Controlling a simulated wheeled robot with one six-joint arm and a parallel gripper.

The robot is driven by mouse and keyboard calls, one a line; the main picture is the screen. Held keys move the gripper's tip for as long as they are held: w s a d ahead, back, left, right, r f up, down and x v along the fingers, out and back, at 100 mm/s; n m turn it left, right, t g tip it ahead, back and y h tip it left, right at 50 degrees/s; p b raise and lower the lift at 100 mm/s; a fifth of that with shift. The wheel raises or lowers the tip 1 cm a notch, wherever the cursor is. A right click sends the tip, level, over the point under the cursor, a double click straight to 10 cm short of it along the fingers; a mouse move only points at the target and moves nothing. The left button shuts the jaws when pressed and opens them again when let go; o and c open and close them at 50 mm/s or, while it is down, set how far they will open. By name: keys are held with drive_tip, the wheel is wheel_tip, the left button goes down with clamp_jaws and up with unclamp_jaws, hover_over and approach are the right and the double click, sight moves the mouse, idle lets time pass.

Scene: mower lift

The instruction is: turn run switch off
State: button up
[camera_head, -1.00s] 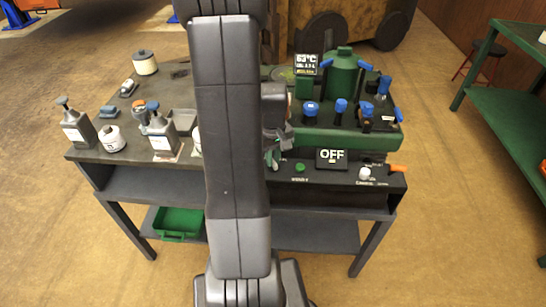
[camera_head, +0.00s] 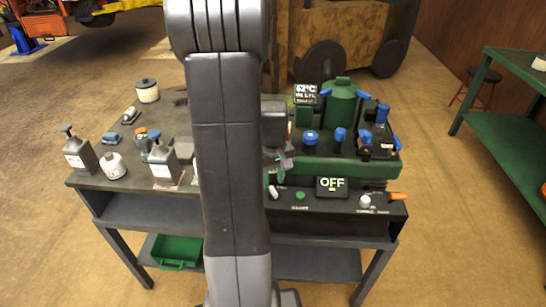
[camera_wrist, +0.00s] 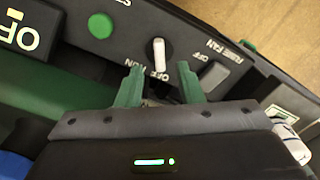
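The run switch (camera_wrist: 158,52) is a small white lever on the dark panel, with OFF and RUN lettering beside it in the wrist view. It also shows in the head view as a white stub (camera_head: 273,192) at the panel's left part, partly hidden by my arm. My gripper (camera_wrist: 160,84) has two green fingertips set apart with nothing between them. The lever is just beyond the fingertips, roughly in line with the gap. I cannot tell which label the lever points to. In the head view my gripper (camera_head: 280,164) is above the front panel, partly hidden by my arm.
A green button (camera_wrist: 100,26) and an OFF sign (camera_wrist: 20,36) lie on one side of the switch. A grey fume fan switch (camera_wrist: 214,76) is close on the other. The green machine (camera_head: 341,100) with blue knobs stands behind. Bottles crowd the bench's left.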

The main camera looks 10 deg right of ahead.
sight(273, 189)
wheel_tip(273, 189, up, 11)
drive_tip(key=shift+f+p, duration=0.2)
drive_tip(key=shift+p, duration=0.25)
wheel_tip(273, 189, down, 14)
drive_tip(key=shift+b, duration=0.75)
